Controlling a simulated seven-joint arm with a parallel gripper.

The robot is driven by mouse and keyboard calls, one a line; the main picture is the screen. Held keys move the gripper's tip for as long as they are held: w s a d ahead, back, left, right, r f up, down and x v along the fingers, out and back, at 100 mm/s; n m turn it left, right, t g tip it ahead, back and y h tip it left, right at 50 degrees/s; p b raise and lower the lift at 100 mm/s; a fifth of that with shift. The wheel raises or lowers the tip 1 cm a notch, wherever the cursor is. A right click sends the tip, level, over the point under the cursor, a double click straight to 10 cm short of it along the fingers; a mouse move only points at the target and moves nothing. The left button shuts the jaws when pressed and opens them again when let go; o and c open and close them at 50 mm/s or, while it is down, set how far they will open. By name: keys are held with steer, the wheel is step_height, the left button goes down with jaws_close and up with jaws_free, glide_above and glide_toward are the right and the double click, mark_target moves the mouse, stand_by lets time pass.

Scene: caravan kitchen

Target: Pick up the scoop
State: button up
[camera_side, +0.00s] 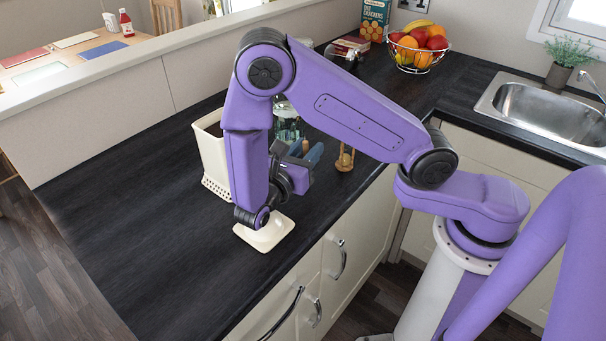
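My gripper (306,158) is low over the dark worktop, left of the middle of the view. It points away from the camera, and my purple wrist covers part of it. A blue-grey part shows at its tip, and whether its fingers are apart is unclear. I cannot make out a scoop for certain. A small wooden item (345,159) stands on the worktop just right of my gripper, apart from it. A bit of wood (305,146) also shows right behind my gripper, and I cannot tell what it belongs to.
A cream bin with holes (213,155) stands left of my arm. A glass jar (287,118) is behind the gripper. A shallow cream dish (268,235) lies below my wrist near the front edge. A fruit basket (415,58) is farther back. The worktop's left part is clear.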

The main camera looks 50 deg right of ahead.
jaws_close()
steer(key=shift+r, duration=0.15)
